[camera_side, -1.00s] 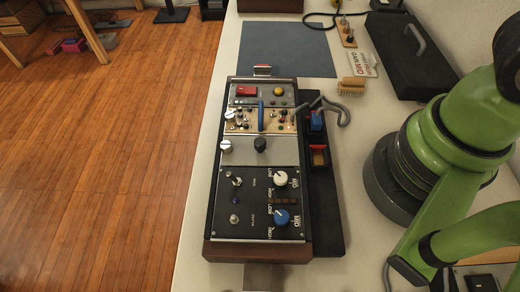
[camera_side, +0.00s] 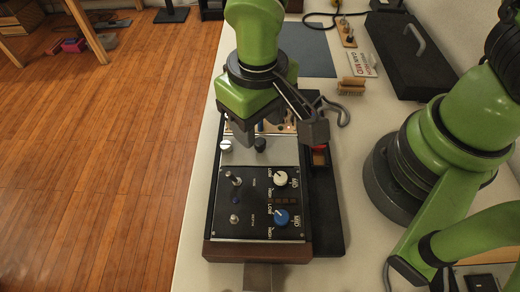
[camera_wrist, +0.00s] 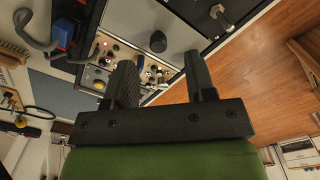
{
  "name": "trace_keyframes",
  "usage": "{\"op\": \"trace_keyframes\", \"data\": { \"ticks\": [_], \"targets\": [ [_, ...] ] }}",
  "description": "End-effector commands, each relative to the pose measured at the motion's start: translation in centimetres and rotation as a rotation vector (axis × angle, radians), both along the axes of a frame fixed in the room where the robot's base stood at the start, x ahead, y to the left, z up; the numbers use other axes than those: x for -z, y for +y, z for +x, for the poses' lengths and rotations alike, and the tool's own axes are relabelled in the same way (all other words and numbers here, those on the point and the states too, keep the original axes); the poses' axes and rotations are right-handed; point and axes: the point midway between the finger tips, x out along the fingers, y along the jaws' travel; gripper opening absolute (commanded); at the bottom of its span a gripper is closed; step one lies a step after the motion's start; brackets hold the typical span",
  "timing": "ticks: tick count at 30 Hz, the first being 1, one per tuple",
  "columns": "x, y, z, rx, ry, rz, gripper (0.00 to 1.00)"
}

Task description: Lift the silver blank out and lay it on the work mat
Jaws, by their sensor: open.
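My gripper (camera_wrist: 161,72) is open and empty. In the side view it hangs over the rack around the blank's far edge; its fingertips are mostly hidden, so I cannot tell their height. The work mat (camera_side: 316,55) is a bare blue-grey sheet beyond the rack, partly hidden by my arm.
A black panel with switches, a white knob (camera_side: 280,178) and a blue knob (camera_side: 281,217) sits nearer in the rack. A brass panel (camera_wrist: 118,58) lies beyond the blank. A black tray (camera_side: 328,220) runs along the right. A brush (camera_side: 351,86) and a black case (camera_side: 409,55) stand further right.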

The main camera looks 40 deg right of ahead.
Motion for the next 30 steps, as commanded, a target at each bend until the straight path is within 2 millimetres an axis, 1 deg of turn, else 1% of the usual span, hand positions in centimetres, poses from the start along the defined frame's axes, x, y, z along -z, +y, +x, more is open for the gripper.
{"op": "trace_keyframes", "data": {
  "ticks": [6,9,12,18,19,20,21,23,24,25,30],
  "targets": [
    [3.3,-0.2,-0.3,0.0,0.005,-0.003,0.5],
    [4.3,-0.2,-0.3,0.001,0.004,0.0,0.5],
    [4.8,-0.1,-0.3,0.001,0.002,0.002,0.5],
    [4.8,-0.1,-0.2,0.001,0.001,0.003,0.5],
    [4.8,-0.1,-0.2,0.001,0.001,0.003,0.46],
    [4.8,-0.1,-0.2,0.001,0.001,0.003,0.39],
    [4.8,-0.1,-0.2,0.001,0.001,0.003,0.3],
    [4.8,-0.1,-0.2,0.001,0.001,0.003,0.16],
    [4.8,-0.1,-0.2,0.001,0.001,0.003,0.07],
    [4.8,-0.1,-0.2,0.0,0.001,0.003,0.0],
    [4.8,-0.1,-0.2,0.0,0.001,0.003,0.0]
  ]
}}
